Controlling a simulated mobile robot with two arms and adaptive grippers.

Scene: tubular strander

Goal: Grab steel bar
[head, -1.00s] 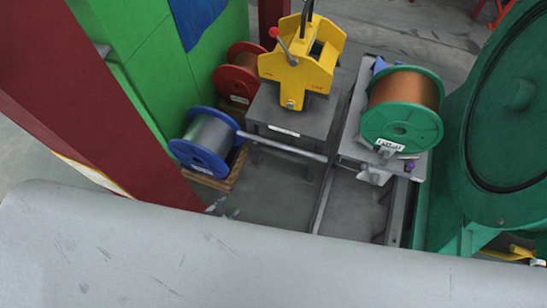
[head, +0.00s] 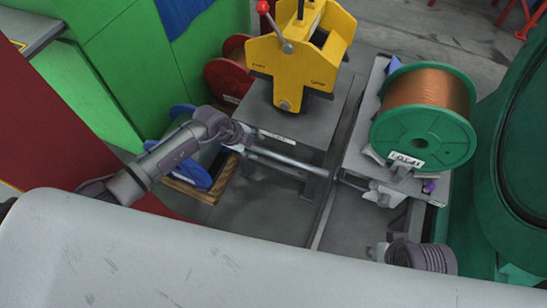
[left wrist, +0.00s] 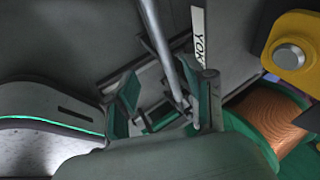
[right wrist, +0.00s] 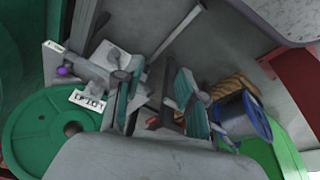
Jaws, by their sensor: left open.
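The steel bar (head: 285,161) is a thin grey rod along the front of the dark stand under the yellow yoke, in the head view. In the left wrist view the bar (left wrist: 166,45) runs down toward the space between my left fingers. My left gripper (head: 245,145) is open at the bar's left end; its fingers (left wrist: 167,108) stand apart around the bar's near end. Contact cannot be told. My right gripper (right wrist: 150,100) is open, with an empty gap between its fingers. A pale rod (right wrist: 178,30), likely the bar, lies beyond it.
A green spool of copper wire (head: 424,115) stands on a grey bench at right. The yellow yoke (head: 300,55) stands on the dark stand (head: 300,120). Blue (head: 193,178) and red (head: 228,75) spools are at left. A large green machine (head: 515,150) borders the right.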

